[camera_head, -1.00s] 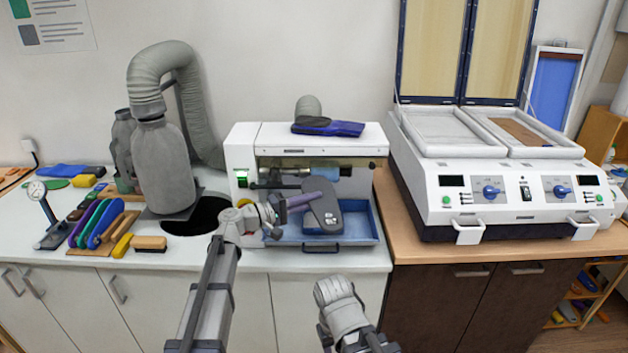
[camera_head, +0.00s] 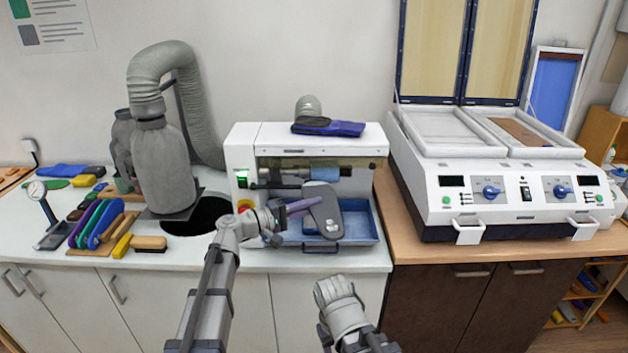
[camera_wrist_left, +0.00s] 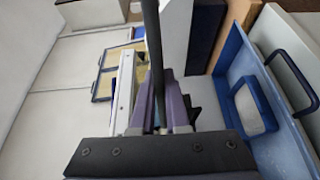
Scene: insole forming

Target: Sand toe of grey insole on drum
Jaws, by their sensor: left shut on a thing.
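The grey insole (camera_head: 324,212) is held in front of the sanding machine (camera_head: 240,150), above its blue tray. My left gripper (camera_head: 298,207) comes in from the left and is shut on the insole's left side. The insole's upper end lies just below and in front of the blue drum (camera_head: 325,173); I cannot tell whether they touch. In the left wrist view the gripper fingers (camera_wrist_left: 168,112) are closed around the insole, which shows as a thin dark edge (camera_wrist_left: 153,45).
The blue tray (camera_head: 365,228) juts out under the drum; its handle also shows in the left wrist view (camera_wrist_left: 285,85). Blue-purple gloves (camera_head: 330,127) lie on the machine. A dust hose (camera_head: 160,65) stands left. A two-lid press (camera_head: 500,190) stands right.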

